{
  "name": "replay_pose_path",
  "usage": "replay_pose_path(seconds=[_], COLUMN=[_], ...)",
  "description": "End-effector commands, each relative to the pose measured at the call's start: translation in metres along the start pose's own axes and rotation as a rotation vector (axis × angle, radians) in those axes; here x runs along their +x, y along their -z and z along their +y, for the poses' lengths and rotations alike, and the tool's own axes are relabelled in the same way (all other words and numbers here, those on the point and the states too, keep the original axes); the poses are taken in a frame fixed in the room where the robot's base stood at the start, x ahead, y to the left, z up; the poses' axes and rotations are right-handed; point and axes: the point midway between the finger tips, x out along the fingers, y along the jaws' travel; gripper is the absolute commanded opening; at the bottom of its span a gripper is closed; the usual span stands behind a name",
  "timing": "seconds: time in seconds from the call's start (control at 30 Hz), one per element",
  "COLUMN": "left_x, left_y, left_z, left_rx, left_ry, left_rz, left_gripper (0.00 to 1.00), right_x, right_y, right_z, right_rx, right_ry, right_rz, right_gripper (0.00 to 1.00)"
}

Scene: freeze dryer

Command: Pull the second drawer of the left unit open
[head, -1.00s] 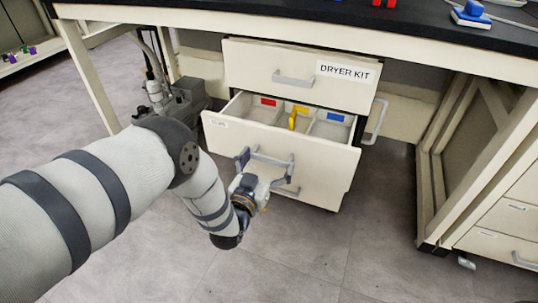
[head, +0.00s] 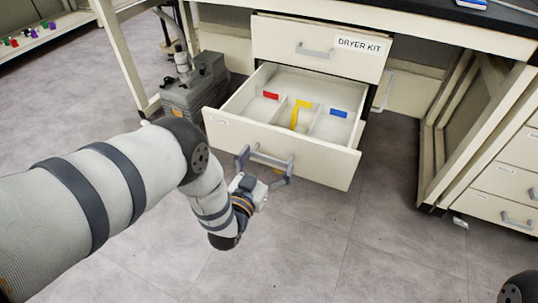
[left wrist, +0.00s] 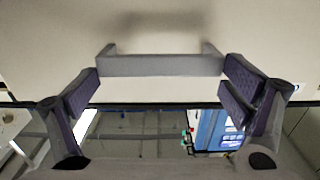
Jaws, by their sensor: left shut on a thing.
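The second drawer (head: 307,159) of the left unit is pulled well out below the closed top drawer marked DRYER KIT (head: 315,48). Its inside shows compartments with a red label (head: 270,96), a yellow piece (head: 299,113) and a blue label (head: 338,113). My left gripper (head: 266,165) is at the drawer front, its fingers on the grey bar handle (head: 268,157). In the left wrist view the handle (left wrist: 160,65) lies between the two fingers of the left gripper (left wrist: 162,82), one near each end. My right gripper is not in view.
A grey pump-like machine (head: 196,88) stands on the floor left of the unit. Another drawer unit (head: 510,190) stands at the right edge. The floor (head: 330,250) in front of the open drawer is clear.

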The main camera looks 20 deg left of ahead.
Motion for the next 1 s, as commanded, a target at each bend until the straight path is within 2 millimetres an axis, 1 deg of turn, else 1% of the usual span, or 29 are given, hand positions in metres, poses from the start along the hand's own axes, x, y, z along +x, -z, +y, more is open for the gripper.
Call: replay_pose_path(seconds=[0.37, 0.4, 0.77, 0.87, 0.97, 1.0], left_x=[-0.002, -0.002, -0.003, -0.017, -0.043, -0.055], left_y=[-0.002, -0.002, -0.001, -0.002, -0.002, -0.002], left_z=[0.0, 0.0, 0.0, 0.0, 0.0, 0.0], left_rx=[-0.002, -0.002, -0.001, -0.001, -0.001, -0.001], left_ry=[-0.001, -0.001, 0.0, -0.001, -0.001, -0.001], left_rz=[-0.004, -0.004, -0.002, -0.006, -0.008, -0.009], left_gripper=[0.43, 1.0, 1.0, 1.0, 1.0, 1.0], right_x=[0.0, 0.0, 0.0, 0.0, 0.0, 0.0], right_y=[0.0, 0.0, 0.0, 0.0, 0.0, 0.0], right_z=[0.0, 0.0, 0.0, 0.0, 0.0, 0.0], right_rx=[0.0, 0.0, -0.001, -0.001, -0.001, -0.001], right_ry=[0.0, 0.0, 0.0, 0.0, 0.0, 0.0], right_rz=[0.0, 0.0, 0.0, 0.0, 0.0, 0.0], right_gripper=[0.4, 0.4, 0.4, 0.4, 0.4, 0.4])
